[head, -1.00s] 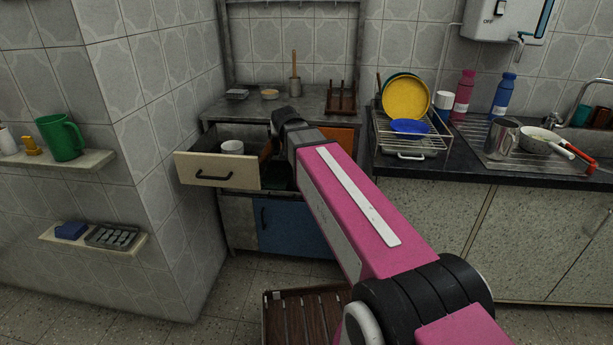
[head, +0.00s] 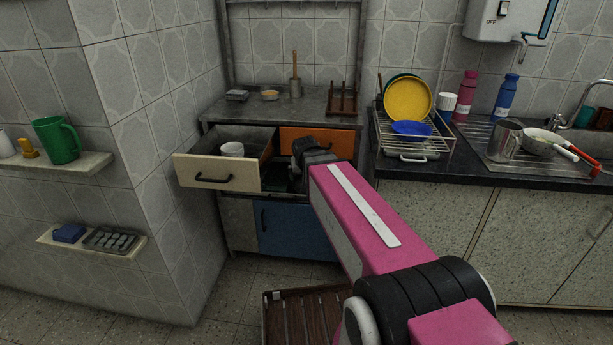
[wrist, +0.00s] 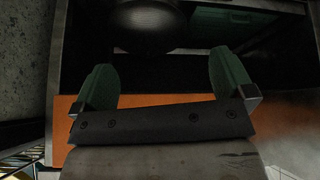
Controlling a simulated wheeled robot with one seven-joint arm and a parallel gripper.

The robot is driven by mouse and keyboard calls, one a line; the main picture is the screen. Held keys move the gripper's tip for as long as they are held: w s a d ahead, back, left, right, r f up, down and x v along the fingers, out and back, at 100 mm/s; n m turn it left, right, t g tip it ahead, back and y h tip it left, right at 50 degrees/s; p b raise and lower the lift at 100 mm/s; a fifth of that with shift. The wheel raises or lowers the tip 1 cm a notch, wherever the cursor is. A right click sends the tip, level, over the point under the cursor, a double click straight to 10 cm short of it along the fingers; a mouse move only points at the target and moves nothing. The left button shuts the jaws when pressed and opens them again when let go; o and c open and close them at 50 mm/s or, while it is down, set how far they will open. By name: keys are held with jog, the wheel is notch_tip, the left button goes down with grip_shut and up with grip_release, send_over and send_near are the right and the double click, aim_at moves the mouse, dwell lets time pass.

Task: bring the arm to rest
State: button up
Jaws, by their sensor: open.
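My pink arm (head: 352,215) reaches forward from the lower right toward the cabinet. Its dark wrist end (head: 314,150) is in front of the orange drawer front (head: 335,143), and my fingers are hidden in the head view. In the wrist view my gripper (wrist: 165,75) has its two green fingers wide apart with nothing between them. The orange front (wrist: 160,102) lies across that view behind the finger bases.
A cream drawer (head: 217,172) stands pulled out on the left, holding a white cup (head: 232,149). A dish rack (head: 412,145) and a steel tumbler (head: 504,141) stand on the right counter. A dark rounded thing (wrist: 150,22) is unclear in the wrist view.

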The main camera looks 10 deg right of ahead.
jog(key=s+d+f+g, duration=0.3)
jog(key=s+f, duration=0.3)
jog(key=s, duration=0.2)
jog(key=s+d+f+g, duration=0.3)
jog(key=s+f, duration=0.4)
jog(key=shift+s+f+y, duration=0.15)
jog(key=shift+s+y, duration=0.2)
jog(key=shift+y, duration=0.05)
